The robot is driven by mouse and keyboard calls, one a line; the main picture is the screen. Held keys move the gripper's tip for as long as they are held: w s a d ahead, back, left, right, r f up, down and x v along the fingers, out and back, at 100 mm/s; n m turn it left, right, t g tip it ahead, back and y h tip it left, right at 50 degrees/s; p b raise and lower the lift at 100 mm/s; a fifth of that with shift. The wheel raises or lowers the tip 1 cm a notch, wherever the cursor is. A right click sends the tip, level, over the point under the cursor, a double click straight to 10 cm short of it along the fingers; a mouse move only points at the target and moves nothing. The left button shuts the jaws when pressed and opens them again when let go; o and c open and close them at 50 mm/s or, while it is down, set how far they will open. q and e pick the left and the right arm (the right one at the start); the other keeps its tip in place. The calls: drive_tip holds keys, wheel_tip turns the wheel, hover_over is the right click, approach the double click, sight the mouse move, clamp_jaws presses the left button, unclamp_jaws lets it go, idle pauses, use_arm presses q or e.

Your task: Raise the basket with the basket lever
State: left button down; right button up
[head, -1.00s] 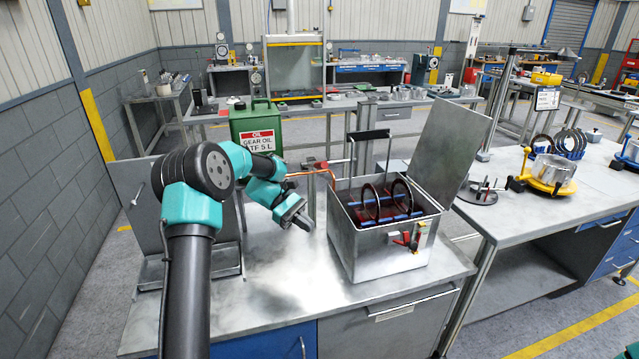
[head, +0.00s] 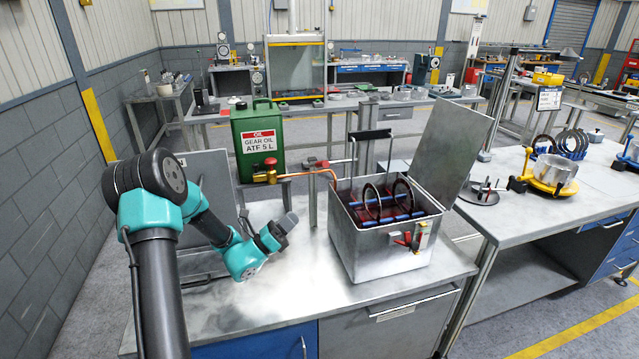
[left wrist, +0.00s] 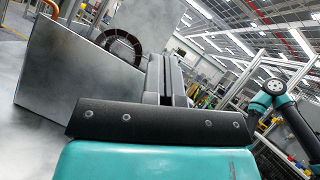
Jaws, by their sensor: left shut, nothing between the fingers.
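The metal tank (head: 385,262) stands on the bench with its lid (head: 450,135) raised. Inside it the basket (head: 392,219) holds upright dark rings on blue rails, with a black handle bar (head: 370,135) above the tank. Levers with a red grip (head: 402,239) and a yellow-red part (head: 420,236) sit on the tank's front wall; I cannot tell which part is the basket lever. My left gripper (head: 288,222) is shut and empty, left of the tank and apart from it. In the left wrist view the shut fingers (left wrist: 170,78) are beside the tank wall (left wrist: 75,85).
A green oil can (head: 257,165) stands behind my left arm. A copper pipe with a red-yellow valve (head: 268,175) runs toward the tank. A grey upright panel (head: 205,180) is at the left. The bench front (head: 290,293) is clear.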

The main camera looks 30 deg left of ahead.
use_arm(q)
drive_tip(key=shift+w, duration=0.1)
drive_tip(key=a+r+x, duration=0.1)
drive_tip(key=r+x, duration=0.1)
drive_tip(key=x, duration=1)
drive_tip(key=shift+a+r, duration=0.15)
drive_tip(key=shift+r, duration=0.1)
drive_tip(key=shift+r, duration=0.1)
